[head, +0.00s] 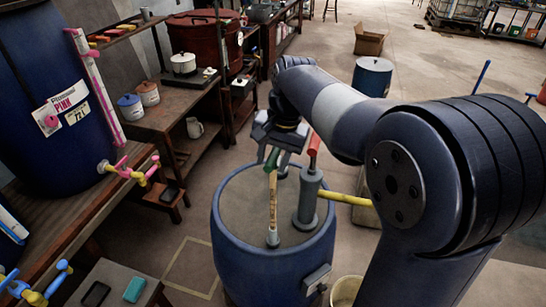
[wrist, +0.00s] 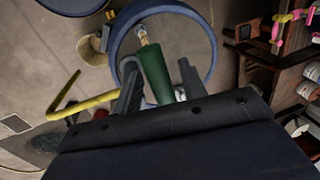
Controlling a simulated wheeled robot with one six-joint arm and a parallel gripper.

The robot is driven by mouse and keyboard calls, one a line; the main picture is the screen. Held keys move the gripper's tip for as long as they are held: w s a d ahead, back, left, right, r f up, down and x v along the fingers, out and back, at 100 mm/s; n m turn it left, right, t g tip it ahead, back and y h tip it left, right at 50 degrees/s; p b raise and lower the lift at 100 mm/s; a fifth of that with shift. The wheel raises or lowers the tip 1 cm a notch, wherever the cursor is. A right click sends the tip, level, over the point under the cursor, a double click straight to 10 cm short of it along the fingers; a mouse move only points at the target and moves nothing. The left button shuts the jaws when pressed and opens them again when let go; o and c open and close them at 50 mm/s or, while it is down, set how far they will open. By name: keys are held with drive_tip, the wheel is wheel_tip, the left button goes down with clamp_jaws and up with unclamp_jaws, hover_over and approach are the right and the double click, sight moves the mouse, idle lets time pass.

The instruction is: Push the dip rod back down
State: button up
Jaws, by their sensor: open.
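The dip rod (head: 273,205) stands up out of the lid of a blue vat (head: 245,255), with a long pale shaft exposed above a grey collar and a green handle at its top. In the wrist view the green handle (wrist: 154,72) lies between the two fingers of my gripper (wrist: 157,66), with a visible gap on the right side. My gripper (head: 276,162) is open at the handle's height above the vat; whether a finger touches the handle I cannot tell. The handle is partly in front of the gripper in the head view.
A grey cylinder with a red handle (head: 314,150) stands on the lid right beside the rod. A yellow bar (head: 350,200) sticks out to its right. A cream bucket (head: 345,290) stands at the vat's foot. Workbenches with a large blue tank (head: 50,100) line the left.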

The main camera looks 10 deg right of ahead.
clamp_jaws()
idle(0.3)
drive_tip(key=b, duration=1.7)
approach(270, 241)
drive_tip(key=f, duration=0.5)
drive_tip(key=shift+w+a+f, duration=0.15)
drive_tip(key=shift+w+a, duration=0.25)
drive_tip(key=shift+f, duration=0.1)
drive_tip(key=shift+s+f, duration=0.1)
